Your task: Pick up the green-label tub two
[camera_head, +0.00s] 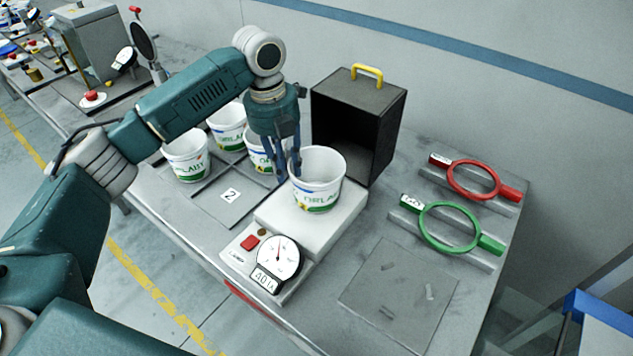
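A white tub with a green-striped label (317,190) stands upright on the white platform of a scale (335,222). Similar white tubs with green on their labels stand behind to the left: one at the left (186,160), one farther back (229,120), and one (258,155) partly hidden by my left gripper. My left gripper (288,174) points down at the left rim of the tub on the scale. Its fingers are apart, and the rim's left edge lies close to them; contact is unclear. A plate marked 2 (230,194) lies bare. My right gripper is out of view.
A black open-fronted box with a yellow handle (362,110) stands behind the scale. A dial (278,255) and red button (250,242) are at the scale's front. Red (474,180) and green (449,226) ring tools lie right. A grey plate (398,295) lies front right.

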